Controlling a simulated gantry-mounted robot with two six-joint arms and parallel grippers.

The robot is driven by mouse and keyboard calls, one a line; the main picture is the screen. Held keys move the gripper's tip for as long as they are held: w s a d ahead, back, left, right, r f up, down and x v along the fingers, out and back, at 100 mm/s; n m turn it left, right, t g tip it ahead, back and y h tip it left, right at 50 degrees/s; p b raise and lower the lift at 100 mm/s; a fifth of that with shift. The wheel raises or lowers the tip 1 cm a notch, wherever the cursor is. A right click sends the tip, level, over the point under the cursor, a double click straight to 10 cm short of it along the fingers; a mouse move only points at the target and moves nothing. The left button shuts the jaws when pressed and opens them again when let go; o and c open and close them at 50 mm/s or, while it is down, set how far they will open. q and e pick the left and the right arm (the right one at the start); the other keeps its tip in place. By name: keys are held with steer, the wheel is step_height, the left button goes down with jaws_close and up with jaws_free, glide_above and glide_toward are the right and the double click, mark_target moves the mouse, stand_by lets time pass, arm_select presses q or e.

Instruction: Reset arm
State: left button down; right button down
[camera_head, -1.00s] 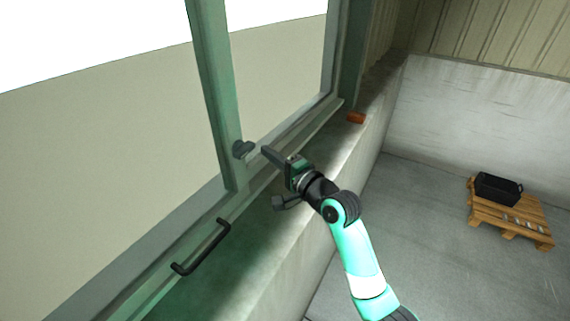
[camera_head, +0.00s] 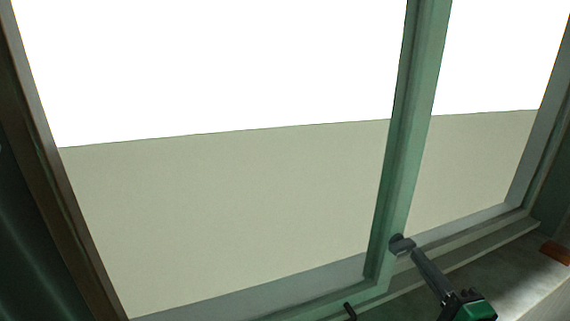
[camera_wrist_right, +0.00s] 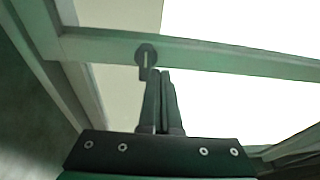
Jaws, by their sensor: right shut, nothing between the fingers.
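My right gripper (camera_head: 418,258) comes in at the lower right of the head view. Its fingers are shut together and empty. The tips are close to the dark window latch (camera_head: 400,244) on the green upright frame bar (camera_head: 408,150); I cannot tell whether they touch it. In the right wrist view the shut fingers (camera_wrist_right: 160,75) point at the latch (camera_wrist_right: 146,54), just beside its lower part. My left gripper is in neither view.
The large glass pane (camera_head: 230,190) fills most of the head view. A black handle (camera_head: 350,311) shows at the bottom edge. An orange-brown block (camera_head: 555,252) lies on the sill (camera_head: 520,272) at the right.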

steer(key=s+a+r+n+t+y+p, duration=0.1)
steer(key=s+a+r+n, duration=0.1)
steer(key=a+r, duration=0.35)
steer(key=s+a+r+n+t+y+p, duration=0.1)
steer(key=a+r+n+t, duration=0.1)
steer(key=r, duration=0.7)
steer(key=s+a+r+n+t+h, duration=0.1)
steer(key=s+r+n+t, duration=0.4)
steer(key=s+r+n, duration=0.9)
steer(key=shift+s+a+r+t+p, duration=0.2)
steer(key=shift+a+r+t+p, duration=0.1)
steer(key=shift+a+r, duration=0.4)
steer(key=shift+d+r, duration=0.1)
